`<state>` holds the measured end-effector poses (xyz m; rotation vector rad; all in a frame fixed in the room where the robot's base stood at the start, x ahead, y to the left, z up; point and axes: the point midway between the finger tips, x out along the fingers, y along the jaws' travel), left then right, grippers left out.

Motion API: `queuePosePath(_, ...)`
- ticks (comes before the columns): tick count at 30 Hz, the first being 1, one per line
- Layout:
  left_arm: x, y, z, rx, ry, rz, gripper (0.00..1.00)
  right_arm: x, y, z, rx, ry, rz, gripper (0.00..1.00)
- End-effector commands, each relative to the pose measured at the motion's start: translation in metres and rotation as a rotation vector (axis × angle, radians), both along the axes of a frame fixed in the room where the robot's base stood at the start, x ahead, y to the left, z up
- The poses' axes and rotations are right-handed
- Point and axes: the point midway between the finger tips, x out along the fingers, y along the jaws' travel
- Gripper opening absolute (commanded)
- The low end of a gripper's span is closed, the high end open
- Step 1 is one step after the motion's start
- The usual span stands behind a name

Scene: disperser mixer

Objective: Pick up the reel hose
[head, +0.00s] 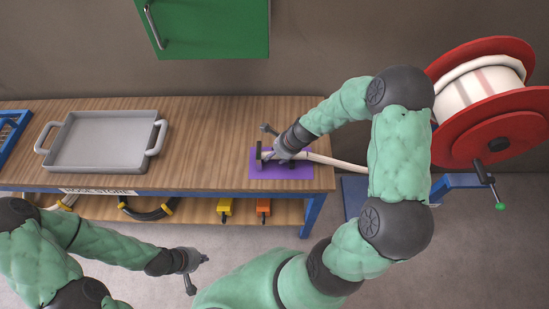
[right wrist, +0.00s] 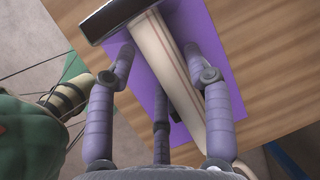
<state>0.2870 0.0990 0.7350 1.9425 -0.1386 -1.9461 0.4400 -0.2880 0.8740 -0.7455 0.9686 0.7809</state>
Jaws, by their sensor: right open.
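The reel hose (head: 338,161), pale with thin red stripes, runs from the red reel (head: 500,128) to a purple mat (head: 296,174) at the table's right end. In the right wrist view the hose (right wrist: 165,57) lies over the purple mat (right wrist: 205,35), its far end at a dark bar (right wrist: 112,18). My right gripper (head: 274,146) is over the mat at the hose's end. In the right wrist view its fingers (right wrist: 160,60) are open, on both sides of the hose; contact cannot be told. My left gripper (head: 197,272) is empty with fingers spread, low in front of the table.
A grey tray (head: 103,170) with handles stands on the wooden table (head: 205,140). A blue rack (head: 10,128) is at the far left. A lower shelf holds black hoses (head: 146,210), a yellow item (head: 225,207) and an orange one (head: 263,207). A green cabinet (head: 215,28) hangs above.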

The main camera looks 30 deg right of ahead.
Motion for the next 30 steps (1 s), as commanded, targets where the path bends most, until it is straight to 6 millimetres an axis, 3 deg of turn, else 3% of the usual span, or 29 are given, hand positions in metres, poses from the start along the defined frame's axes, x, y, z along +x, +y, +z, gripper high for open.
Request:
queuePosePath(3,0.0001,0.0,-0.0058,0.0,0.0,0.0,0.0,0.0036,0.0023,-0.0107,-0.001,-0.001,0.001,0.52)
queuePosePath(30,0.0,0.0001,-0.007,0.0,0.0,0.0,0.0,0.0038,0.0022,-0.0147,0.0,-0.001,-0.001,0.52)
